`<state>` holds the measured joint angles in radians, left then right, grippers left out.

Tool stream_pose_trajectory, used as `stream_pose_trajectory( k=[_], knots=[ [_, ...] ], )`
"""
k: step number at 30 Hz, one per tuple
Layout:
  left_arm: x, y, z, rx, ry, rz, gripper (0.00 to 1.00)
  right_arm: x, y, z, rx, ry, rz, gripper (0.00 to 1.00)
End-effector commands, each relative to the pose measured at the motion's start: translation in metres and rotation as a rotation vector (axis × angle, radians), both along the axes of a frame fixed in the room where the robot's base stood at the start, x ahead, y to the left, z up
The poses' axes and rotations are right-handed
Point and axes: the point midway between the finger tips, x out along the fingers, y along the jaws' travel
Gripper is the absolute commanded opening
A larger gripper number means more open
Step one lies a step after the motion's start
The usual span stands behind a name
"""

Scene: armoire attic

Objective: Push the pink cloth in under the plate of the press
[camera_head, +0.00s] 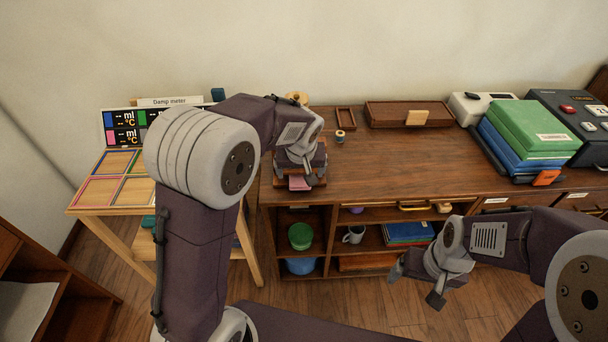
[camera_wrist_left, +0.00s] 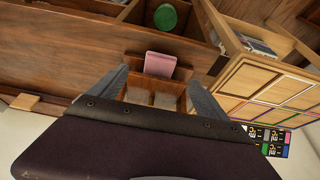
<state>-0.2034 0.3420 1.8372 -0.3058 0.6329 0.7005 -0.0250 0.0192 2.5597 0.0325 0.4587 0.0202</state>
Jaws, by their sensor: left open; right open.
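The pink cloth (camera_head: 299,184) lies at the front of the wooden press (camera_head: 318,178), near the front edge of the desk. In the left wrist view the pink cloth (camera_wrist_left: 160,64) sticks out of the press (camera_wrist_left: 170,88) on the side away from my wrist. My left gripper (camera_head: 297,178) is over the press. In the left wrist view its two open fingers lie one on each side of the press and cloth, with nothing held. The gripper hides most of the press and its plate. My right gripper (camera_head: 416,286) is open and empty, low in front of the shelves.
The desk top (camera_head: 390,165) is clear right of the press. A small spool (camera_head: 340,136) and a wooden tray (camera_head: 408,114) stand behind. Green and blue folders (camera_head: 530,128) are at the right. A side table with coloured frames (camera_head: 120,180) is at the left.

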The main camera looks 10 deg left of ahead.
Motion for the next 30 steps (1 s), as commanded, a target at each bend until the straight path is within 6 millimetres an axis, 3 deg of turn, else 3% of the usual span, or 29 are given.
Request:
stream_pose_trajectory(
  k=[7, 15, 21, 30],
  knots=[
    [0.003, 0.001, -0.009, 0.0, 0.002, 0.0, 0.87, 0.0, 0.0, -0.002, 0.0, 0.0, 0.0, 0.86],
    [0.019, 0.007, -0.054, 0.001, 0.003, 0.001, 0.87, 0.0, 0.0, -0.013, 0.0, 0.0, 0.0, 0.86],
    [0.029, 0.009, -0.077, 0.0, 0.002, 0.001, 0.87, 0.0, 0.0, -0.017, 0.0, 0.0, 0.0, 0.86],
    [0.033, 0.01, -0.084, 0.0, 0.0, 0.001, 0.87, 0.0, 0.0, -0.018, 0.0, 0.0, 0.0, 0.86]
  ],
)
